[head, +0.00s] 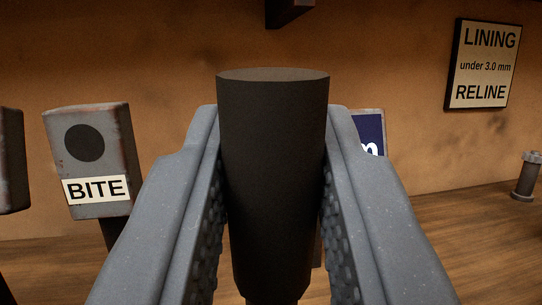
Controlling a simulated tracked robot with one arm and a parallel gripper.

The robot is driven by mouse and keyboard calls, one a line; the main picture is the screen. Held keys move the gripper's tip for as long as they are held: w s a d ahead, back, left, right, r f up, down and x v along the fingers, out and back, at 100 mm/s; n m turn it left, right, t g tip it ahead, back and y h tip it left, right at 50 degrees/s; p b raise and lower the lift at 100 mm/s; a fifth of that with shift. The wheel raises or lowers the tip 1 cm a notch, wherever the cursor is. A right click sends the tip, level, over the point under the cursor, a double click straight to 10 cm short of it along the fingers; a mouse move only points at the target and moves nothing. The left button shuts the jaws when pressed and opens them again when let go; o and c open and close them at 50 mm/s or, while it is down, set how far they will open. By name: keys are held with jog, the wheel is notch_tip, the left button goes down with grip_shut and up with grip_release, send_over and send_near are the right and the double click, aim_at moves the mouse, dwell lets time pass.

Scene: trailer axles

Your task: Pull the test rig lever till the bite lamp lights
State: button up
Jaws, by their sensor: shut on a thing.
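My gripper (272,210) fills the lower middle of the view. Its two grey fingers with studded pads are shut on the dark cylindrical grip of the lever (273,165), one finger on each side. The grip stands roughly upright and its flat top shows above the fingers. The lower part of the lever is cut off by the bottom edge. The bite lamp (84,143) is a dark round disc on a worn grey box at the left, above a white BITE label (95,189). The lamp is unlit.
Another grey box (12,160) is cut off at the left edge. A blue sign (370,130) is partly hidden behind my right finger. A LINING/RELINE sign (482,64) hangs on the tan wall. A small metal post (525,178) stands at the far right on the wooden surface.

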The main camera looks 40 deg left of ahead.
jog(key=shift+s+d+f, duration=0.25)
jog(key=shift+d+f, duration=0.05)
jog(key=shift+d, duration=0.05)
jog(key=shift+s+d+r+t, duration=0.15)
jog(key=shift+s+r+t, duration=0.05)
jog(key=shift+t, duration=0.1)
jog(key=o, duration=0.9)
jog(key=b+v, duration=0.6)
jog(key=v, duration=0.5)
jog(key=shift+f, duration=0.35)
jog(key=b, duration=0.4)
jog(key=shift+s+d+f, duration=0.15)
jog(key=shift+d, duration=0.15)
